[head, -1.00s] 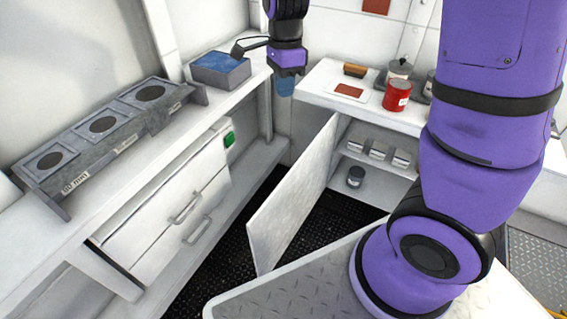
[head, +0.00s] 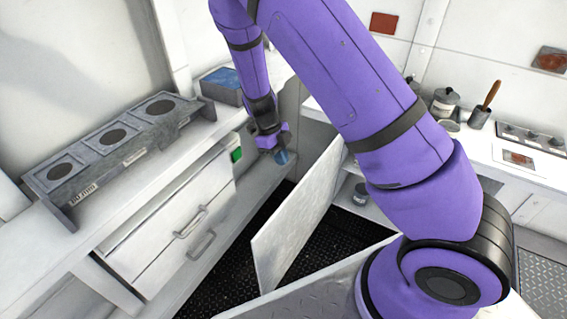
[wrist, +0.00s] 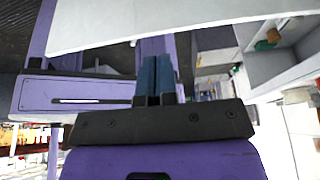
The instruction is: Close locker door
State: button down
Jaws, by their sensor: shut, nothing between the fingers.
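The locker door (head: 299,221) is a white panel that stands open, swung out from the white locker under the counter on the right. A dark floor shows on both sides of it. My gripper (head: 282,157) is in the gap between the drawer unit and the door, to the left of the door's upper part and apart from it in the head view. In the wrist view my gripper's blue fingers (wrist: 156,78) are together with nothing between them. A pale panel edge (wrist: 170,22) crosses beyond them, probably the door. My arm hides much of the locker opening.
A white drawer unit (head: 170,225) with a green square stands at left under a bench carrying a grey panel with round dark openings (head: 115,137). A blue-topped box (head: 222,86) sits farther back. A grey canister (head: 360,194) sits inside the locker. Pots (head: 444,103) stand on the right counter.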

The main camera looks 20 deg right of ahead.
jog(key=x, duration=0.8)
jog(key=shift+s+f, duration=0.1)
jog(key=shift+f, duration=0.05)
